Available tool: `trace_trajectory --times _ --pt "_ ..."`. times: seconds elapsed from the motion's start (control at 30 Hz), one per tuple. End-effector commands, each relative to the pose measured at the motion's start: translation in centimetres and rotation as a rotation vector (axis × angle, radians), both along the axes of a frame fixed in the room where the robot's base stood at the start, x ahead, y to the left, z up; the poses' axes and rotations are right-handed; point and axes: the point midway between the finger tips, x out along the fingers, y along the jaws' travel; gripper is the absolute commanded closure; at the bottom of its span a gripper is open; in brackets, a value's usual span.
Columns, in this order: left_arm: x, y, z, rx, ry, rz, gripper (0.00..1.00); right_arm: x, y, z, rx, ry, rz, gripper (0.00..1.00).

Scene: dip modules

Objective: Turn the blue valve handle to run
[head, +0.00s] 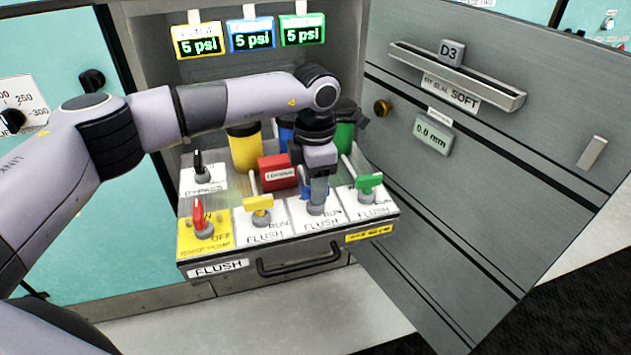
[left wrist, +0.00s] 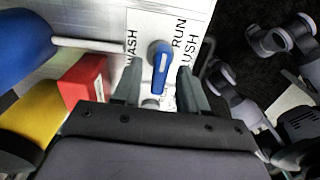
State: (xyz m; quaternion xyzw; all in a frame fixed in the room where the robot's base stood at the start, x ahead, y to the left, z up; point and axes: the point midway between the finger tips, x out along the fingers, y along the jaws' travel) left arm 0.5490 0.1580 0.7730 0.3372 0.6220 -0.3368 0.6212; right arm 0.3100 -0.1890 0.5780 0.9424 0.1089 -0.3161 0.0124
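The blue valve handle (left wrist: 160,65) shows in the left wrist view on a white plate marked WASH, RUN and FLUSH. Its lever points down that picture, toward my gripper's palm; WASH is on its left, RUN and FLUSH on its right. My left gripper (left wrist: 158,72) is open, with one finger on each side of the handle and a gap visible on both sides. In the head view my left gripper (head: 318,205) points down over the third plate of the drawer and hides most of the blue handle.
A red handle (head: 200,219), yellow handle (head: 258,209) and green handle (head: 368,184) stand on neighbouring plates. Behind are a red box (head: 277,173), a yellow canister (head: 243,148) and a green canister (head: 344,135). An open grey door (head: 490,150) bounds the right side.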

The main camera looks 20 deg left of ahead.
Motion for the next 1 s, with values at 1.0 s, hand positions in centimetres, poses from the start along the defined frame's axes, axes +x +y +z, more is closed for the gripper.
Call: trace_trajectory --times 1.0 --pt "0.0 0.0 7.2 0.0 0.0 0.0 0.57 0.0 0.0 0.6 0.0 0.0 0.0 0.57"
